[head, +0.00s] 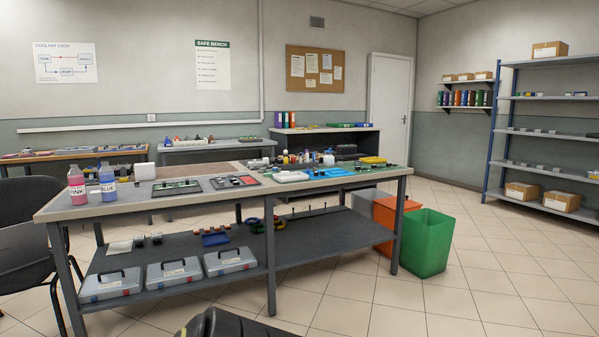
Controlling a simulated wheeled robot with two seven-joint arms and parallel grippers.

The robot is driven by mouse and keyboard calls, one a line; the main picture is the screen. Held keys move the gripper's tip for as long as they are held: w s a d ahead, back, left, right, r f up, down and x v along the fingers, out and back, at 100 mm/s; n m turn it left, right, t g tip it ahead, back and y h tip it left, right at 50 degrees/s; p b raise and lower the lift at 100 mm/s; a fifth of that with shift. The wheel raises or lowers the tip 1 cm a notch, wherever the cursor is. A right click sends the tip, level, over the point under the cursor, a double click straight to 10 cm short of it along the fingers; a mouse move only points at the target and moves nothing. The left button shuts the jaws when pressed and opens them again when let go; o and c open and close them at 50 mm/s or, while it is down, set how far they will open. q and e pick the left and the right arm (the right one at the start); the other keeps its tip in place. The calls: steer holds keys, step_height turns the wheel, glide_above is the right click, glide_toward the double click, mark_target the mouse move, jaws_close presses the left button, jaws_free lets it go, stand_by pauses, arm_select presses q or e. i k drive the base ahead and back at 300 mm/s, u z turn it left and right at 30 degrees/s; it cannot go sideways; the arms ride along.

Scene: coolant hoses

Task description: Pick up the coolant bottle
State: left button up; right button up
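Two coolant bottles stand upright at the left end of the near workbench (250,196). One is a bottle with pink liquid (76,184) and a label reading PINK. Just to its right is a bottle with blue liquid (107,184) and a label reading BLUE. Both have pale tops. Neither of my grippers can be made out in the head view. A dark shape at the bottom edge is cut off, and I cannot tell what part it is.
A white block (145,172) and dark trays with parts (177,187) lie right of the bottles. Several cases (174,272) sit on the lower shelf. A black chair (28,240) is at left. A green bin (426,243) stands right; floor beyond is clear.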

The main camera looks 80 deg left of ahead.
mark_target(76, 176)
steer(key=u, duration=3.3)
steer(key=i, duration=0.75)
steer(key=z, duration=4.7)
